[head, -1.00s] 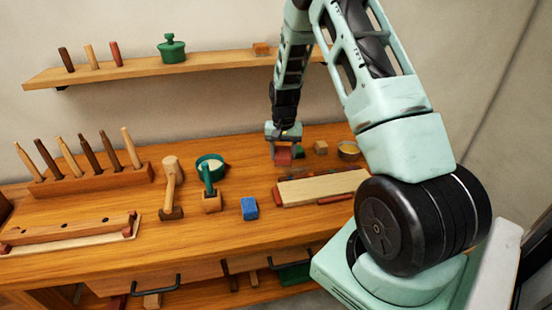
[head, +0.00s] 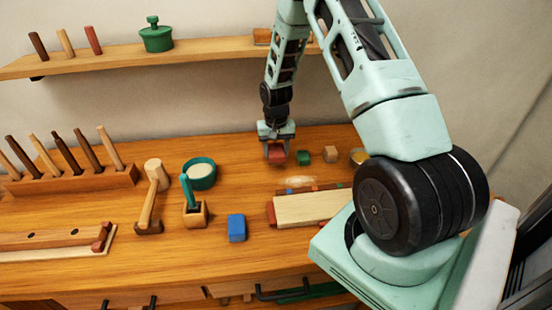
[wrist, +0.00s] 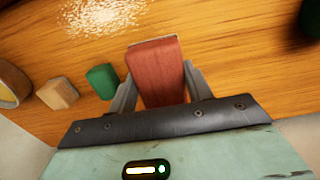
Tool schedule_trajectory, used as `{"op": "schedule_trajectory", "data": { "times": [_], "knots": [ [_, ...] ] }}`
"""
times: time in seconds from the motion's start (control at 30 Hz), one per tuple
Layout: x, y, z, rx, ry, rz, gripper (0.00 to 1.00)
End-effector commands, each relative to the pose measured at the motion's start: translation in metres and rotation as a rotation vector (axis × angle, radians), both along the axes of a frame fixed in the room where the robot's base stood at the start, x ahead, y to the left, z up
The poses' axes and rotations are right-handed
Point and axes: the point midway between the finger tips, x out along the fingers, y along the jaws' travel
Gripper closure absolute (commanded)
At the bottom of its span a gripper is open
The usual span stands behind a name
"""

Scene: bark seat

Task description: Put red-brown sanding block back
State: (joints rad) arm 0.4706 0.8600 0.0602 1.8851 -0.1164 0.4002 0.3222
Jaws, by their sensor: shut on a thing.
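The red-brown sanding block (wrist: 158,72) is between the two fingers of my gripper (wrist: 155,88) in the wrist view. The fingers are shut on its sides, and its far end sticks out past them. In the head view the block (head: 276,154) shows below my gripper (head: 277,146), at the back of the bench near the wall. I cannot tell whether the block touches the bench top.
A green block (head: 303,157), a tan block (head: 330,154) and a round bowl (head: 358,156) stand right of my gripper. A pale board (head: 305,209) and a pale dusty patch (head: 299,181) lie in front. A blue block (head: 236,228) sits front left. Bench between is clear.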

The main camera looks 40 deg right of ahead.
Motion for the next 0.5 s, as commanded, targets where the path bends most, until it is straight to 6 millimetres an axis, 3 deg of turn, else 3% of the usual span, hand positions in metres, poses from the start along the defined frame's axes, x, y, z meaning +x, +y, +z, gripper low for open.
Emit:
{"op": "schedule_trajectory", "data": {
  "times": [0.3, 0.5],
  "knots": [
    [-0.001, 0.000, -0.037, 0.001, 0.003, 0.000, 0.72],
    [0.000, 0.000, -0.043, -0.001, -0.001, 0.000, 0.72]
  ]
}}
